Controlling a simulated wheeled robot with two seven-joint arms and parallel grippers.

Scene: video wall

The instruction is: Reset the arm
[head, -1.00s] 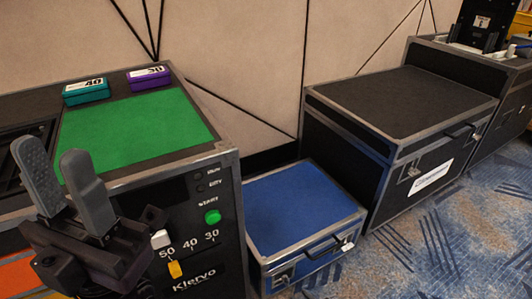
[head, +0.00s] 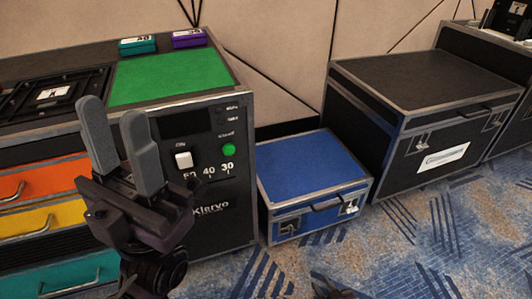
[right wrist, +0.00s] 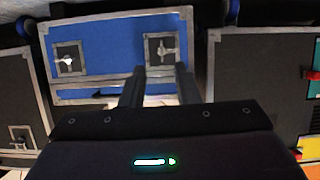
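My left gripper (head: 115,108) stands in front of the black control cabinet in the head view, its two grey fingers pointing up. The fingers are apart with nothing between them. It hides part of the cabinet front and drawers. My right gripper (right wrist: 160,72) shows in the right wrist view with its two dark fingers apart and empty. Behind the fingers is the front of the blue case (right wrist: 110,50) with its latches. A small dark part at the bottom edge of the head view seems to belong to my right arm.
The cabinet has a green top (head: 170,77), a teal box (head: 137,45), a purple box (head: 189,37), a white switch (head: 184,160) and a green button (head: 229,150). A blue case (head: 310,170) and a large black case (head: 420,110) stand right. Patterned carpet (head: 400,250) is free in front.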

